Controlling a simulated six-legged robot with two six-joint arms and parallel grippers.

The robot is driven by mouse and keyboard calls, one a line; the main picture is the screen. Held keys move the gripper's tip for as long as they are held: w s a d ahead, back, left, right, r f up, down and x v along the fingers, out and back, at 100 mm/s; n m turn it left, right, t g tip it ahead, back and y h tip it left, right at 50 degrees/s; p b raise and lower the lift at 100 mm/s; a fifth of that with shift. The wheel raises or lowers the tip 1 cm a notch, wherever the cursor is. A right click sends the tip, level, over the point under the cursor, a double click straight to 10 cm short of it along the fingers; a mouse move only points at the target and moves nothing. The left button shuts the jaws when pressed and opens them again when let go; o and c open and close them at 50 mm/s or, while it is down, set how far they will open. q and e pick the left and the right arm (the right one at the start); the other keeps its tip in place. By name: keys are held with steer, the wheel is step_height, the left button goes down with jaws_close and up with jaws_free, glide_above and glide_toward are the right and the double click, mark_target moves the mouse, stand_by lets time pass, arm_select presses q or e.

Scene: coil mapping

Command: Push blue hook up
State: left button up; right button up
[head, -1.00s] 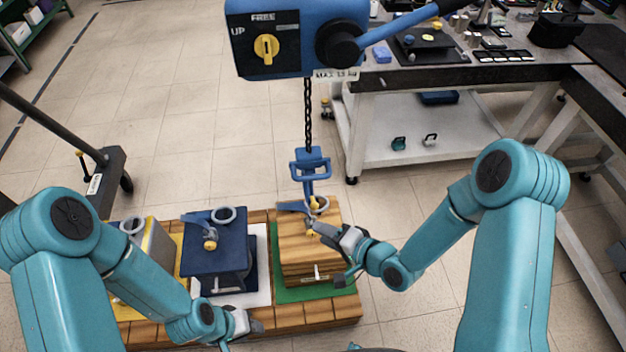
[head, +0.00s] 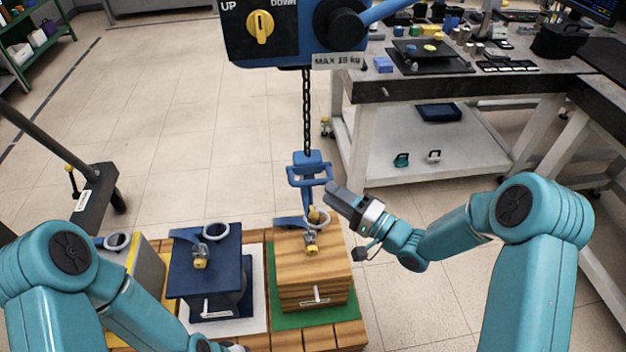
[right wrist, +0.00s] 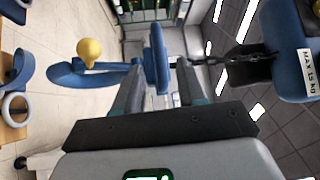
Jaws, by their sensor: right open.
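The blue hook (head: 308,176) hangs from a chain over the wooden box, its lower end by the ring and blue lever on the box top. In the right wrist view, the curved hook (right wrist: 80,75) has a yellow knob, and its blue frame (right wrist: 157,55) shows between the fingertips. My right gripper (head: 333,192) is open, just right of the hook in the head view; it also shows in the right wrist view (right wrist: 158,78). I cannot tell whether it touches the hook. My left gripper (head: 236,348) is mostly cut off at the bottom edge.
The blue hoist box (head: 285,40) is above the hook. The wooden box (head: 296,260) stands on a green mat (head: 318,318), beside a dark blue box (head: 195,268) and a grey-yellow box. A workbench (head: 370,88) stands behind right. Floor right of the boxes is clear.

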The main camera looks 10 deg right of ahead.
mark_target(313, 180)
steer(key=x, duration=0.6)
steer(key=shift+w+a, duration=0.1)
steer(key=shift+a, duration=0.05)
steer(key=shift+p, duration=0.3)
jaws_close()
